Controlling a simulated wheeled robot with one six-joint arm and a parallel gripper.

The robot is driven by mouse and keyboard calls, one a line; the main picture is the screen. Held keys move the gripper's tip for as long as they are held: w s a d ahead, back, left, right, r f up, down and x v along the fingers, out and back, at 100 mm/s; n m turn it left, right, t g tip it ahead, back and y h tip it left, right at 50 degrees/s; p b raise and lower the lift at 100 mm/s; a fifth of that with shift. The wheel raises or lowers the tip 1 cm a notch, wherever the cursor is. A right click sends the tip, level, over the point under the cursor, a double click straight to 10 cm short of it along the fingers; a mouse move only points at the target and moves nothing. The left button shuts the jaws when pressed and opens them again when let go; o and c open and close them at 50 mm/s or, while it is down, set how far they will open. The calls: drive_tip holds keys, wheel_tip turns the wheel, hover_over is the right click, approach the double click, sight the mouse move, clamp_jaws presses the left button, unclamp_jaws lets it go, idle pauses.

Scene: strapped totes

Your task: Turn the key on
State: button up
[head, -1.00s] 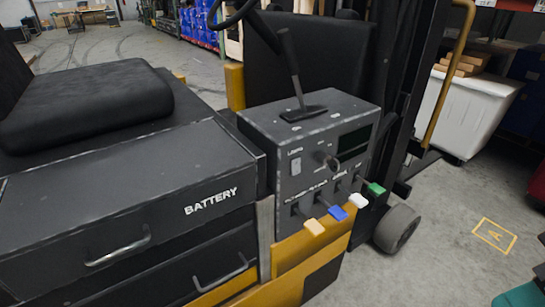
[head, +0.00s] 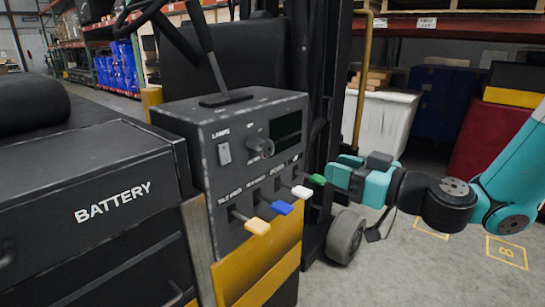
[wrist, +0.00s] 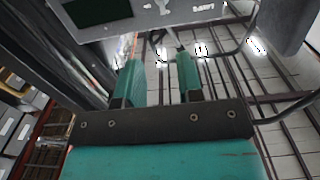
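The key (head: 261,147) is a dull grey piece in a round switch on the front of the dark control box (head: 222,120), right of the lamps rocker switch (head: 224,153). Its exact angle is hard to read. My teal gripper (head: 336,172) is right of the box, lower than the key and apart from it. In the head view its tips appear close to the green-tipped lever (head: 317,179); I cannot tell if they touch. In the wrist view my gripper (wrist: 159,70) has its two fingers apart with nothing between them. The panel (wrist: 150,14) shows along the top there.
A tall lever (head: 205,55) stands on the box. The battery drawer (head: 95,200) is at left. A white bin (head: 388,120) stands behind my arm.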

sight(273, 148)
drive_tip(key=p+x, duration=0.4)
drive_tip(key=x, duration=0.1)
drive_tip(key=p+x, duration=1)
drive_tip(key=shift+a+r, duration=0.15)
drive_tip(key=shift+r, duration=0.1)
drive_tip(key=shift+w+a+f, duration=0.2)
drive_tip(key=shift+w+a, duration=0.2)
drive_tip(key=shift+a, duration=0.15)
clamp_jaws()
